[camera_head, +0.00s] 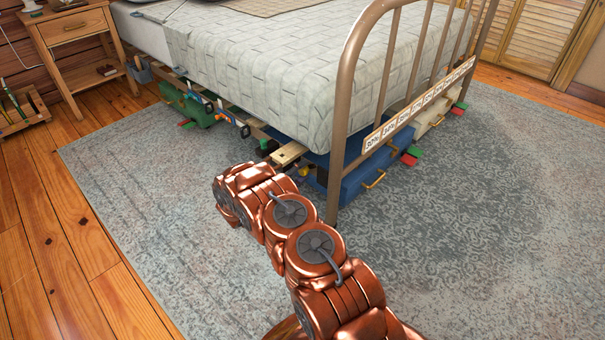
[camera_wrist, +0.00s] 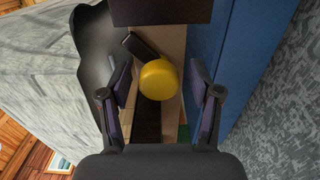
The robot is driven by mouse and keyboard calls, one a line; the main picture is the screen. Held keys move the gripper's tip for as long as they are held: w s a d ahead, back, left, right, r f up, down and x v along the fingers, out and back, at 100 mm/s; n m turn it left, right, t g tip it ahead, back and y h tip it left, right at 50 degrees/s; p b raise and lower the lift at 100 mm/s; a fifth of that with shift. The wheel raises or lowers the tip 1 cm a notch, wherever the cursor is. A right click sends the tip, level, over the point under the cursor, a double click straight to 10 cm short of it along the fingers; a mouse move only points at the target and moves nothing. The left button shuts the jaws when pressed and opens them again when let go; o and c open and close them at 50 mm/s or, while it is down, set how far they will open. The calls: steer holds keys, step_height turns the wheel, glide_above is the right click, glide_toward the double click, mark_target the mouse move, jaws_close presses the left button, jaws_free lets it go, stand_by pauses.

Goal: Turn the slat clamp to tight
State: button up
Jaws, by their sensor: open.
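A round yellow knob (camera_wrist: 158,79) shows in the wrist view, likely part of the slat clamp. It is beside a dark lever-like piece (camera_wrist: 139,46) and in front of a pale wooden strip (camera_wrist: 173,42). My gripper (camera_wrist: 160,92) is open, with one dark finger to each side of the knob and a visible gap on both sides. In the head view, my copper arm reaches to the bed's near side by a light wooden slat end (camera_head: 287,153).
A metal bed footboard (camera_head: 338,150) stands right of my arm. A blue drawer or bin (camera_head: 350,180) is under the bed, also in the wrist view (camera_wrist: 222,55). Other clamps (camera_head: 243,128) line the side rail. Open rug (camera_head: 150,210) lies left; a nightstand (camera_head: 70,35) stands far left.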

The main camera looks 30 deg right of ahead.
steer(key=c, duration=1.2)
steer(key=shift+o, duration=0.2)
